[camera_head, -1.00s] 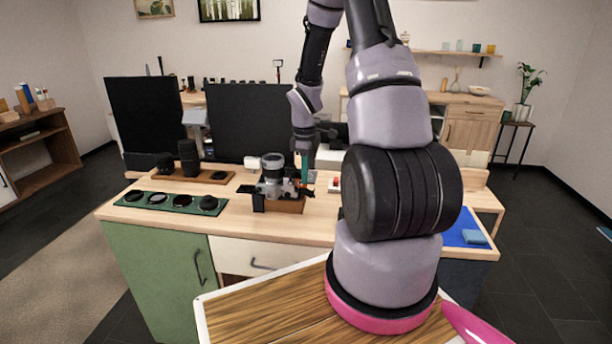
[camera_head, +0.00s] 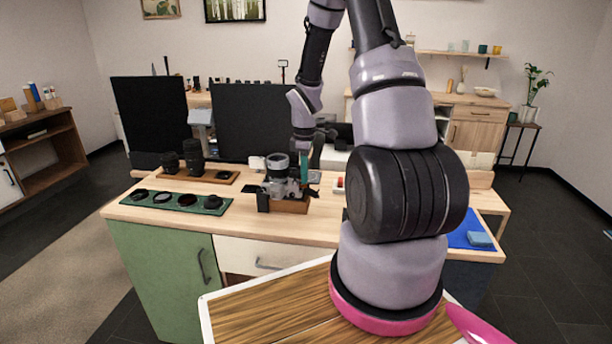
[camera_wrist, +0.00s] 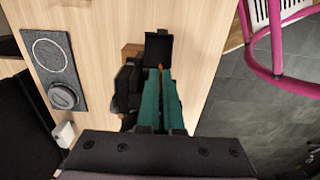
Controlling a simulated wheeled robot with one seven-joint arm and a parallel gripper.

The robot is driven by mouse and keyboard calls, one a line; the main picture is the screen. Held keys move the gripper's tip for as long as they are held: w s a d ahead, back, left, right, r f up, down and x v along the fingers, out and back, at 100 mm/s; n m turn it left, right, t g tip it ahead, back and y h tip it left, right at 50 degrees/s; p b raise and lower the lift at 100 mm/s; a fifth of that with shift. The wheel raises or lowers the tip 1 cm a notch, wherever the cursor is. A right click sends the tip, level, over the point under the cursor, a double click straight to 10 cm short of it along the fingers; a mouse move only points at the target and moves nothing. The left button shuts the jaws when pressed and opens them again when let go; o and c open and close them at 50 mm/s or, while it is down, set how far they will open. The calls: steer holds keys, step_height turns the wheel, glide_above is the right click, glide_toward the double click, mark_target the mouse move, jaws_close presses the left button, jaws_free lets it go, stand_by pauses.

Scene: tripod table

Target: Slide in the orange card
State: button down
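A silver and black camera (camera_head: 280,183) sits in a wooden cradle (camera_head: 290,206) on the workbench, lens up. In the wrist view its dark body (camera_wrist: 128,88) is just left of my fingers, with a black flap (camera_wrist: 158,46) standing out beyond their tips. My gripper (camera_head: 304,180) points down at the camera's right side. In the wrist view my teal fingers (camera_wrist: 161,78) are close together, with a thin sliver of the orange card (camera_wrist: 160,70) between them. Most of the card is hidden. I cannot tell whether it touches the camera.
A green mat (camera_head: 176,201) with several round parts lies to the left. Behind it, a wooden tray (camera_head: 222,182) holds dark lenses. Dark screens (camera_head: 250,122) stand behind. A blue mat (camera_head: 458,238) lies at the right end. The bench in front of the cradle is clear.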

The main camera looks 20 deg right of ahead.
steer(key=shift+w+a, duration=0.35)
steer(key=shift+a, duration=0.15)
steer(key=c, duration=1.4)
jaws_free()
steer(key=shift+s, duration=0.1)
steer(key=shift+s+d, duration=0.45)
steer(key=shift+d, duration=0.3)
steer(key=shift+s+d, duration=0.45)
steer(key=shift+d, duration=0.25)
steer(key=o, duration=0.6)
steer(key=shift+c, duration=0.2)
